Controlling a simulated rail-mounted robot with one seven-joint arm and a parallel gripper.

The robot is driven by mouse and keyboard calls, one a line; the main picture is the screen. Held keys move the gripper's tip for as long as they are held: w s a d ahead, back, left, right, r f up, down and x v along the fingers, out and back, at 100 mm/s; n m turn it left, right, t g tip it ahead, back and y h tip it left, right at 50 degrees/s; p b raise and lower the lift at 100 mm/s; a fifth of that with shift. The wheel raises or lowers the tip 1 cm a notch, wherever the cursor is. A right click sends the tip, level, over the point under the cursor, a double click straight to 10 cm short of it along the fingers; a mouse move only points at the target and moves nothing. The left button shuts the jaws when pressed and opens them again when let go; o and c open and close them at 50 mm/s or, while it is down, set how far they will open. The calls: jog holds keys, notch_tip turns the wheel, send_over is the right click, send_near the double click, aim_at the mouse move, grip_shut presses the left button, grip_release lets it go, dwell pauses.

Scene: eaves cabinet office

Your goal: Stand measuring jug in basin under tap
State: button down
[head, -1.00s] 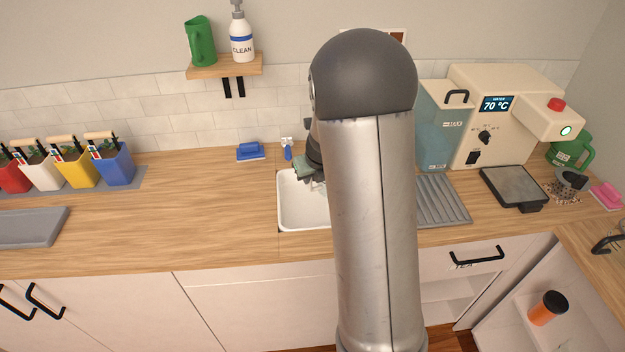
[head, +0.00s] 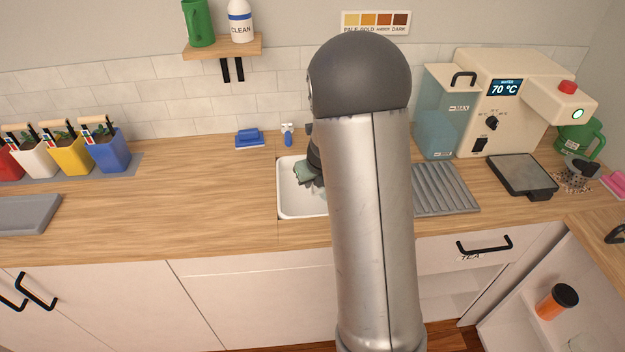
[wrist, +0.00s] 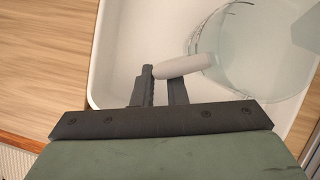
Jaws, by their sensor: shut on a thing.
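The measuring jug (wrist: 245,55) is clear and see-through with a pale handle (wrist: 185,66). In the wrist view it is over or in the white basin (wrist: 120,50); I cannot tell whether its bottom touches the basin floor. My gripper (wrist: 160,78) is shut on the jug's handle, with the fingers at the handle's end. In the head view the basin (head: 290,205) shows left of my arm.
The counter (head: 210,200) left of the basin is clear.

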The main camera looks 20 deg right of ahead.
jog(key=shift+f+b, duration=0.3)
jog(key=shift+f, duration=0.1)
jog(key=c, duration=0.7)
grip_release()
jog(key=o, duration=0.5)
jog(key=p+v, duration=0.6)
jog(key=v, duration=0.2)
dwell(0.5)
dwell(0.4)
